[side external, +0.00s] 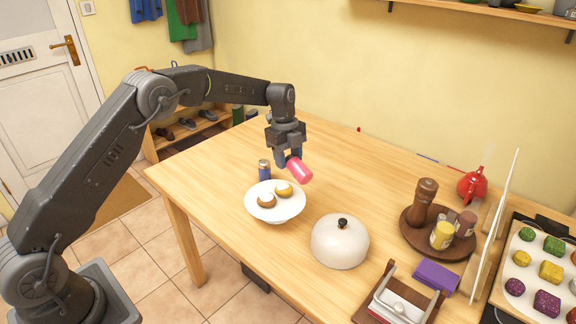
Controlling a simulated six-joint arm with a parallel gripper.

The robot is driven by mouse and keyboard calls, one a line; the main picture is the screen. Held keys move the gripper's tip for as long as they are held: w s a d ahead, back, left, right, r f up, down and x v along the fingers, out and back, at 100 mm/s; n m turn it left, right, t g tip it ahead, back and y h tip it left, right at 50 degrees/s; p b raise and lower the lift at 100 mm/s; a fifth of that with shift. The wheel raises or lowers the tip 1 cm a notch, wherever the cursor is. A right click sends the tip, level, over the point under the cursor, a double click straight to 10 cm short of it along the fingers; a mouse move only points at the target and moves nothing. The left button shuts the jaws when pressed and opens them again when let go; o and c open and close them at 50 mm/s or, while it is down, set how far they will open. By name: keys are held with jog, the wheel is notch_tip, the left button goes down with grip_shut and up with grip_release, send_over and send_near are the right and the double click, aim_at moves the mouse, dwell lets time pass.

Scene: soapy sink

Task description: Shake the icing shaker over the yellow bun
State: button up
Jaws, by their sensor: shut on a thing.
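A pink cylinder (299,171), which looks like the icing shaker, is held tilted in my gripper (289,160). Its free end points down and to the right. A yellowish bun (284,190) lies in a white bowl (289,213) on the table. A browner bun with a white top (267,200) lies beside it in the bowl. My gripper is shut on the shaker, just above and slightly right of the yellow bun in the picture. I cannot tell the exact height, or whether any icing is on the yellow bun.
A blue can (264,170) stands close behind the bowl. A white domed lid (340,242) with a black knob is right of it. A round brown tray (411,235) with a pepper mill and jars is farther right. The table's far middle is mostly clear.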

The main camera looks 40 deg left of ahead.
jog(key=shift+r+y, duration=0.7)
jog(key=shift+r, duration=0.05)
jog(key=y, duration=0.1)
jog(key=r+t+y, duration=0.1)
jog(key=shift+d+r+y, duration=0.15)
jog(key=shift+d+y, duration=0.15)
jog(key=r+y, duration=0.1)
jog(key=y, duration=0.1)
jog(key=r+t+y, duration=0.1)
jog(key=y, duration=0.1)
jog(key=r+y, duration=0.1)
jog(key=y, duration=0.1)
jog(key=shift+s+d+r+y, duration=0.1)
jog(key=shift+s+d+y, duration=0.05)
jog(key=shift+d+y, duration=0.25)
jog(key=d+r+y, duration=0.1)
jog(key=y, duration=0.1)
jog(key=d+r+y, duration=0.1)
jog(key=y, duration=0.1)
jog(key=shift+s+d+r+t, duration=0.3)
